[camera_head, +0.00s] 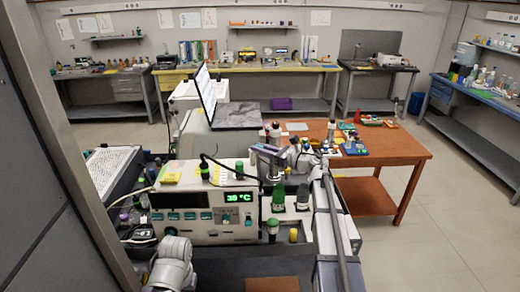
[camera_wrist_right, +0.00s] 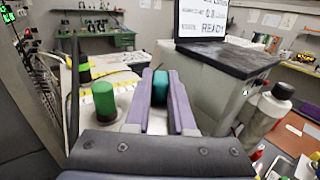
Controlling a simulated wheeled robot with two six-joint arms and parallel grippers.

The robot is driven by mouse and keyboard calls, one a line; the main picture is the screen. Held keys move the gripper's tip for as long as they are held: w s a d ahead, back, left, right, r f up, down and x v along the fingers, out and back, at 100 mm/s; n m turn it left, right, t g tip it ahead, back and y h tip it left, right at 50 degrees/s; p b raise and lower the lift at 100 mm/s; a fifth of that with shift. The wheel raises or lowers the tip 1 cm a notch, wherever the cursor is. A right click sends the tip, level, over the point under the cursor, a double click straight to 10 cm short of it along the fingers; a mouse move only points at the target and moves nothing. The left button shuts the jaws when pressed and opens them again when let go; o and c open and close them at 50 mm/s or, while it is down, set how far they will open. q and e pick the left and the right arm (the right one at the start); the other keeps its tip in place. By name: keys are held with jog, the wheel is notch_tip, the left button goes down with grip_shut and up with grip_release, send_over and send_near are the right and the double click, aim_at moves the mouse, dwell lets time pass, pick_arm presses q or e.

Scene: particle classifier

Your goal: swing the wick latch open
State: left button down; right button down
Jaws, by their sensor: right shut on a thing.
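My right gripper (camera_head: 266,150) reaches in from the right over the instrument with the green 38 °C display (camera_head: 239,197). In the right wrist view its two purple fingers (camera_wrist_right: 161,84) are closed around a small upright teal piece (camera_wrist_right: 160,90). I cannot tell for certain whether this piece is the wick latch's handle, and I cannot make out the latch's hinge or how far it stands open. My left gripper is not seen; only a grey-white part of my left arm shows at the lower left of the head view.
Green-capped pieces (camera_wrist_right: 103,101) stand beside the fingers. A laptop (camera_head: 207,92) stands behind on a grey cabinet (camera_wrist_right: 226,83). A white bottle with a dark cap (camera_wrist_right: 268,110) is close on the right. An orange-brown table (camera_head: 390,146) with small items stands at the right.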

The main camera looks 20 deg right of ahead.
dwell(0.3)
jog(key=c, duration=0.8)
grip_release()
jog(key=shift+o, duration=0.2)
jog(key=v, duration=0.7)
jog(key=shift+s+d, duration=0.25)
jog(key=shift+s, duration=0.05)
